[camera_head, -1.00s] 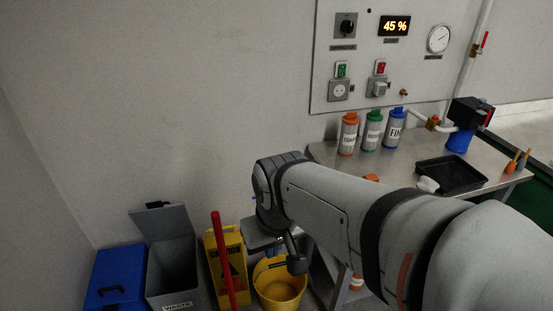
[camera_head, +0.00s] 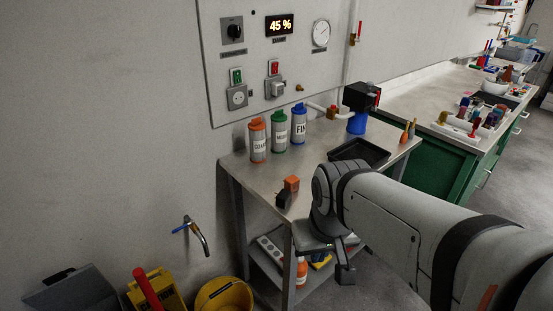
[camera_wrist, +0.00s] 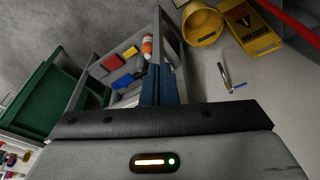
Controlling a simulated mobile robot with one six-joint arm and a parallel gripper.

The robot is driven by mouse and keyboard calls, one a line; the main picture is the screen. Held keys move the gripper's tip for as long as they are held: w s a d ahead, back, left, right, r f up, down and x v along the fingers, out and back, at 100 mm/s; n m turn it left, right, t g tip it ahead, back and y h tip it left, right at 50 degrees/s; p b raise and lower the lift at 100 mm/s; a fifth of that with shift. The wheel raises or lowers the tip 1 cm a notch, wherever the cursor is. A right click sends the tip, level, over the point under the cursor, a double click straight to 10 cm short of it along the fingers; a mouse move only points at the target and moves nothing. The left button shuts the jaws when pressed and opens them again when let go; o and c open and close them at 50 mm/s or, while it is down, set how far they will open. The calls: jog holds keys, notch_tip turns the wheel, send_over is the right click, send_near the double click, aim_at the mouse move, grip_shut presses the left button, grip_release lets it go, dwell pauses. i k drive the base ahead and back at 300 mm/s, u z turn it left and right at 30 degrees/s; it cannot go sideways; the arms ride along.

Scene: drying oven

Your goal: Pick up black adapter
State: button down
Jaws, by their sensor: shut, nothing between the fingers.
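A small black block (camera_head: 284,199), which looks like the black adapter, sits at the near left corner of the metal table (camera_head: 240,165). An orange block (camera_head: 291,183) stands right behind it and touches or nearly touches it. My gripper (camera_head: 345,273) is to the right of and lower than the black block, in front of the table, apart from it. In the wrist view, my gripper's fingers (camera_wrist: 157,75) are together with nothing between them. I cannot make out the black block in the wrist view.
Labelled bottles with orange (camera_head: 257,140), green (camera_head: 279,131) and blue (camera_head: 299,124) caps stand at the table's back, beside a black tray (camera_head: 368,150). A power strip (camera_head: 270,248) lies on the lower shelf. A tap (camera_head: 196,233) sticks out from the wall. A yellow bucket (camera_head: 224,296) stands below.

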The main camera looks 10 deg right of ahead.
aim_at(285, 198)
jog(key=u, duration=2.65)
jog(key=k, duration=0.95)
jog(key=z, duration=2.2)
jog(key=i, duration=0.95)
